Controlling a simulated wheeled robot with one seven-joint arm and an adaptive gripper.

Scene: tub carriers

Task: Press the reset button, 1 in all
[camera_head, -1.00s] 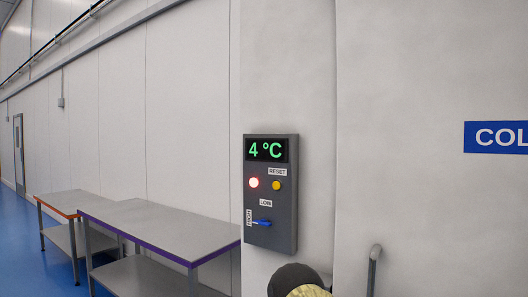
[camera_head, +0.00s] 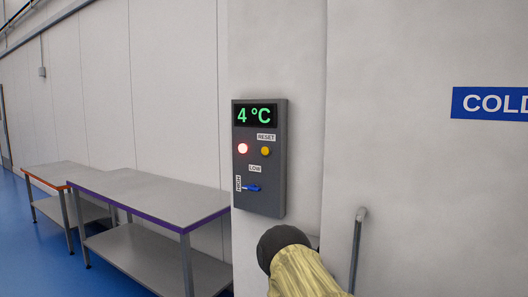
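The reset button (camera_head: 265,151) is a round yellow button under a "RESET" label on a dark grey control panel (camera_head: 272,204). The panel is fixed to the pale wall. Its display (camera_head: 255,116) reads 4 °C in green. A blue lever (camera_head: 252,188) sits lower, between the "HIGH" and "LOW" labels, and points roughly sideways. Part of my arm (camera_head: 300,272), yellowish with a dark rounded end, shows below the panel, apart from the button. My gripper's fingers cannot be seen.
A steel table with a purple edge (camera_head: 150,190) stands left of the panel, and one with an orange edge (camera_head: 58,172) stands beyond it. A grey vertical handle (camera_head: 357,245) is at right, below a blue "COLD" sign (camera_head: 490,103). Blue floor (camera_head: 30,245) lies at left.

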